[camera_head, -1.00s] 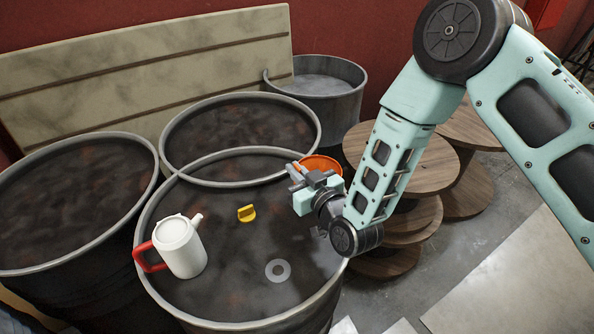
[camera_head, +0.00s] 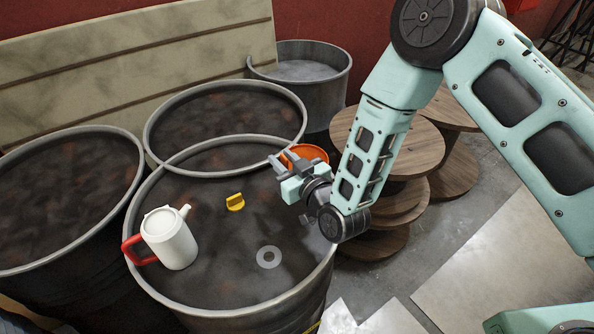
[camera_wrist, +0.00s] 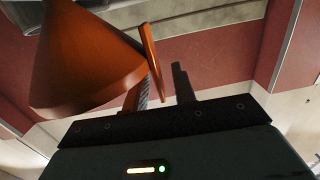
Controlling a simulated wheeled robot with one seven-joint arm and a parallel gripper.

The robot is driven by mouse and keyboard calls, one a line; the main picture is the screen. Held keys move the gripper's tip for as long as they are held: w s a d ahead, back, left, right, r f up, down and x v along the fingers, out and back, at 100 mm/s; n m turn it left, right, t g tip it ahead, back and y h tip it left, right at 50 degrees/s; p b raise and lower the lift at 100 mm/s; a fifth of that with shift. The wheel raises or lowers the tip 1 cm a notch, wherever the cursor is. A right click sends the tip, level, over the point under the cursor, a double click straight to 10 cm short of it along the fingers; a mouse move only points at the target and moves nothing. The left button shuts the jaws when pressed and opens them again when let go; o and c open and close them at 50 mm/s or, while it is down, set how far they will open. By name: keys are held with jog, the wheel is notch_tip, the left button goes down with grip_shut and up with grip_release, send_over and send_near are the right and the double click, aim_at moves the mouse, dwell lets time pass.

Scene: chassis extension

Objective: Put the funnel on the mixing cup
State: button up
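The orange funnel (camera_head: 306,155) is beside my gripper (camera_head: 280,168), above the right rim of the near barrel, with its wide mouth up. In the wrist view the funnel (camera_wrist: 85,60) fills the upper left, and an orange tab on it sits between the fingers (camera_wrist: 160,92). I see nothing under the funnel holding it up, so my gripper appears shut on that tab, though the grip is partly hidden. The mixing cup, which I take to be the white jug (camera_head: 170,238) with the red handle, stands upright at the left of the near barrel's top, apart from my gripper.
A yellow knob-like piece (camera_head: 235,202) and a grey ring (camera_head: 269,257) lie on the near barrel's dark top (camera_head: 215,275). Other barrels (camera_head: 65,200) stand left and behind. Wooden spools (camera_head: 400,150) stand to the right. The barrel top between jug and ring is clear.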

jog(key=s+d+r+g+h+b, duration=0.1)
jog(key=s+d+r+g+h, duration=0.2)
jog(key=s, duration=0.6)
jog(key=s+d+r+g+h+b, duration=0.1)
jog(key=s+d+r+g+h, duration=0.2)
jog(key=s+d+g, duration=0.3)
jog(key=s+d+r+n+g+h+b, duration=0.1)
jog(key=s+d+r+g+h, duration=0.2)
jog(key=s+d, duration=0.4)
jog(key=s+r+g, duration=0.1)
jog(key=s+g, duration=0.1)
jog(key=s, duration=0.5)
jog(key=shift+d+r+b, duration=0.3)
jog(key=shift+d+r, duration=0.05)
jog(key=shift+r, duration=0.05)
